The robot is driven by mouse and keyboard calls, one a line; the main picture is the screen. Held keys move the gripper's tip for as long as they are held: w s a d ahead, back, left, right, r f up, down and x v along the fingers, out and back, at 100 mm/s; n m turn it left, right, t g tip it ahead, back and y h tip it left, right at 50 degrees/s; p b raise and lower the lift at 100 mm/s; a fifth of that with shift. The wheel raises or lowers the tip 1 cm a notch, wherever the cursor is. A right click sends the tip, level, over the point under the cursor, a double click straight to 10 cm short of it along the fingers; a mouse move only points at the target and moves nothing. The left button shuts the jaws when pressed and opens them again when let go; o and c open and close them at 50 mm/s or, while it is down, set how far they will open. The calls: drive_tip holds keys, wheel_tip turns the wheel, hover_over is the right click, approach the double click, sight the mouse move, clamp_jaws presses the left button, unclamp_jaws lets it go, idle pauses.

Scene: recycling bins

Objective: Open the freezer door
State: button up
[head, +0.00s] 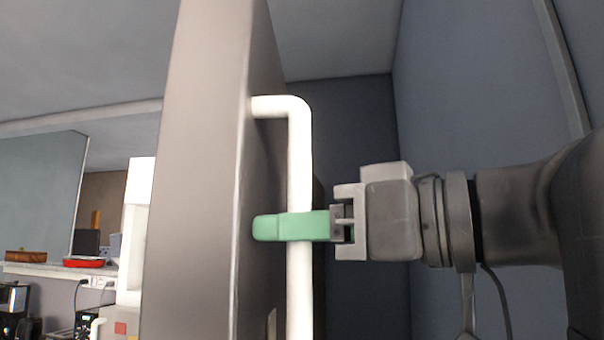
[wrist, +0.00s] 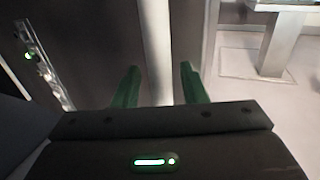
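The freezer door (head: 264,60) is a tall grey-brown panel seen at a steep angle in the head view. A white vertical bar handle (head: 299,160) stands out from its right side. In the wrist view the handle (wrist: 157,50) runs down between my two green fingers, in front of the dark panel (wrist: 90,35). My gripper (head: 290,227) reaches in from the right at the handle, one finger crossing in front of it. The fingers (wrist: 158,82) are apart, with a visible gap on each side of the bar. I cannot tell whether the door is ajar.
A counter (head: 50,270) with a red dish (head: 84,262) stands far left. Blue-grey walls (head: 460,80) rise behind and to the right. In the wrist view, pale floor (wrist: 235,95) and a metal-looking stand (wrist: 283,40) show at right.

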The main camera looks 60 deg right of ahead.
sight(311, 274)
wheel_tip(311, 274, up, 6)
drive_tip(key=shift+r+p, duration=0.1)
drive_tip(key=shift+p, duration=0.5)
idle(0.4)
wheel_tip(311, 274, down, 10)
drive_tip(key=shift+r+b, duration=0.1)
drive_tip(key=shift+b, duration=0.8)
drive_tip(key=shift+w, duration=0.15)
drive_tip(key=shift+a, duration=0.15)
